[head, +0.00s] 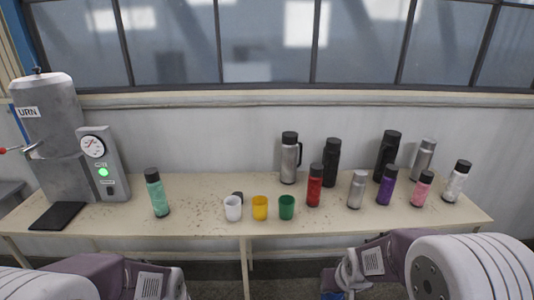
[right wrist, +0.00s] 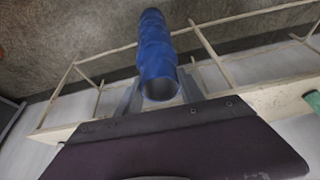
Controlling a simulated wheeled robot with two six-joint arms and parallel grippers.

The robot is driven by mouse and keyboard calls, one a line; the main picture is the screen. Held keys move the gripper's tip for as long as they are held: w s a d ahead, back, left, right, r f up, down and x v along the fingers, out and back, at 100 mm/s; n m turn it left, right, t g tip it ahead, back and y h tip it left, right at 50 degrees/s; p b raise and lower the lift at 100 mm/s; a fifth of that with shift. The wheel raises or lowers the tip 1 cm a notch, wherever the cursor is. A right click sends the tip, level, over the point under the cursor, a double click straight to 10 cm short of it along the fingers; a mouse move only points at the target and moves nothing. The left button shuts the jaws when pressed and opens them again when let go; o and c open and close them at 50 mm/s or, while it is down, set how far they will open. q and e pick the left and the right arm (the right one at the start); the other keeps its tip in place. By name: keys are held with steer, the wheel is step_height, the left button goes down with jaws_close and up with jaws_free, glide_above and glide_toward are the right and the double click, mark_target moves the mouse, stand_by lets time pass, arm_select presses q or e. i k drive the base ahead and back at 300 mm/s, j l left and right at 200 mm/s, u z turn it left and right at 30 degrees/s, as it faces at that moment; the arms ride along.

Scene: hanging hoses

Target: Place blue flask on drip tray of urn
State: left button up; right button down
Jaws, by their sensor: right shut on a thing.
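The blue flask (right wrist: 157,55) is in the right wrist view, between the fingers of my right gripper (right wrist: 160,88), which is shut on it. A little blue shows at the bottom edge of the head view, beside my right arm, below the table front. The urn (head: 55,130) stands at the left end of the table, with a label, a dial and a green light. Its drip tray (head: 58,216) is a flat black plate at its foot, bare. My left arm shows at the lower left of the head view; its gripper is out of view.
A teal flask (head: 157,192) stands right of the urn. White (head: 233,208), yellow (head: 260,208) and green (head: 286,207) cups stand mid-table. Several flasks, including a red one (head: 314,186) and a purple one (head: 387,186), fill the right side.

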mark_target(60, 216)
steer(key=i+l+u, duration=0.1)
steer(key=u, duration=0.25)
steer(key=i+l+u, duration=0.15)
steer(key=i+u, duration=0.2)
steer(key=i+l+u, duration=0.1)
steer(key=u, duration=0.25)
